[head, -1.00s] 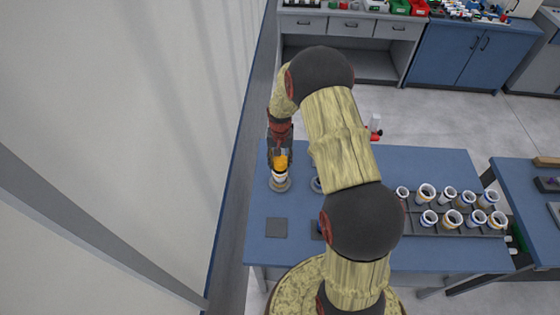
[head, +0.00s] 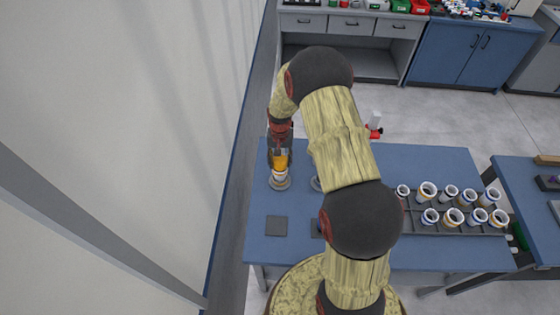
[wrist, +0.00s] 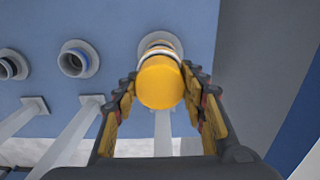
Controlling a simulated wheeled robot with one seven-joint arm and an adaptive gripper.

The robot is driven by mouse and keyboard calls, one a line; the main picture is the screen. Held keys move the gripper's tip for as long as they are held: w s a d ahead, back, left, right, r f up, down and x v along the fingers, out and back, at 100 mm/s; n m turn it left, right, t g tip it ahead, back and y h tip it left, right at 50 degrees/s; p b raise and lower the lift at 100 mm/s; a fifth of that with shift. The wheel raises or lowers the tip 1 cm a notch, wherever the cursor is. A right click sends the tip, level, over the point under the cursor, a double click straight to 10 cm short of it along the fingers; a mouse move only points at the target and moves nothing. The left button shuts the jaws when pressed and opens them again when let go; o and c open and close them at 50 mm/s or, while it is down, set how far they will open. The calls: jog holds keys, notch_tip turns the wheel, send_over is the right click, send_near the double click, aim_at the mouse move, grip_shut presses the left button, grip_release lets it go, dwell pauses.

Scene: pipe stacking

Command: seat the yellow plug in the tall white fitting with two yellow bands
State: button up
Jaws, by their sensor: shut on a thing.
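The yellow plug (wrist: 160,82) is between the two fingers of my gripper (wrist: 160,75) in the wrist view, and the gripper is shut on it. In the head view the plug (head: 281,162) is at the top of the white fitting (head: 279,177), in line with it. The fitting also shows behind the plug in the wrist view (wrist: 158,47), mostly hidden by it. I cannot tell how deep the plug sits in the fitting. In the head view my gripper (head: 280,156) is at the plug, above the fitting.
The fitting stands on a blue table (head: 262,215) near its left edge. A flat grey pad (head: 277,226) lies in front. A second fitting (wrist: 78,59) stands to the side, partly behind my arm in the head view. A rack (head: 410,226) with several fittings is at the right.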

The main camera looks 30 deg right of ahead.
aim_at(280, 159)
jog(key=o, duration=1.3)
notch_tip(280, 159, up, 12)
dwell(0.4)
